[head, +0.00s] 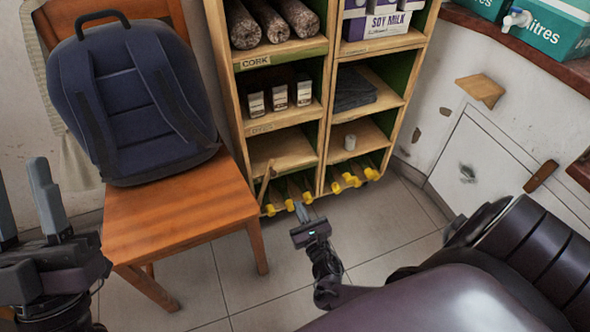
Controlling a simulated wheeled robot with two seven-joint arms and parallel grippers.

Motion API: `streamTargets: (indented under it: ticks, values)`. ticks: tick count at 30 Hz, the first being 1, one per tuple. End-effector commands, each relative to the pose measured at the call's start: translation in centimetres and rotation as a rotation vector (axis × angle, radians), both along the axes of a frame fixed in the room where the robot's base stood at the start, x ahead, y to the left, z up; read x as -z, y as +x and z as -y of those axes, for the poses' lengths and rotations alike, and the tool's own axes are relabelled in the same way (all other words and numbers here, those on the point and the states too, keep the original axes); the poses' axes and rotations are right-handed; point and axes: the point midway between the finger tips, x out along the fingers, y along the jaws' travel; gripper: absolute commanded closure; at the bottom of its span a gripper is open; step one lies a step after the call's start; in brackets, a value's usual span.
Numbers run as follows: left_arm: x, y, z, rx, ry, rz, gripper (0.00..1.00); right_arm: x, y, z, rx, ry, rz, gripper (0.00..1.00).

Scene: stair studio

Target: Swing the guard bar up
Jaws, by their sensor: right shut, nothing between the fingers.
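I cannot single out a guard bar with certainty. A short wooden piece (265,182) stands tilted at the lower left of the shelf unit (325,110), beside several yellow-ended items (350,179) in the bottom row. A dark brown wooden bar (540,176) sits slanted on the white wall panel (490,158) at the right. My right gripper (301,212) is shut and empty, in front of the shelf's bottom and touching nothing I can see. My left gripper (25,200) is at the left edge, fingers apart and empty, left of the chair.
A wooden chair (185,205) holding a dark blue backpack (135,105) stands between my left gripper and the shelf. A wooden counter (520,42) with green boxes (556,28) is at upper right. Tiled floor (240,275) is open between chair and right arm.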

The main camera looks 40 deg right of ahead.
Motion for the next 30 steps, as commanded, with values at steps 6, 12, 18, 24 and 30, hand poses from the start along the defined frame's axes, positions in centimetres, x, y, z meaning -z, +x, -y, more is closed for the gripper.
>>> streamTargets:
  ticks: [6,12,18,24,30]
  values:
    - [1.9,1.4,0.6,0.0,0.044,-0.109,0.64,0.1,-1.2,-0.3,0.0,0.001,-0.001,1.0]
    - [2.2,1.6,0.7,0.0,0.051,-0.125,0.64,0.1,-1.4,-0.3,0.0,0.001,-0.001,1.0]
    - [2.2,1.5,0.7,0.0,0.05,-0.123,0.64,0.1,-1.4,-0.3,0.0,0.001,-0.001,1.0]
    - [2.2,1.5,0.7,0.0,0.05,-0.122,0.64,0.1,-1.4,-0.3,0.0,0.001,-0.001,1.0]
    - [2.2,1.5,0.7,0.002,0.05,-0.123,0.64,0.9,-1.3,-1.2,0.056,0.238,-0.024,1.0]
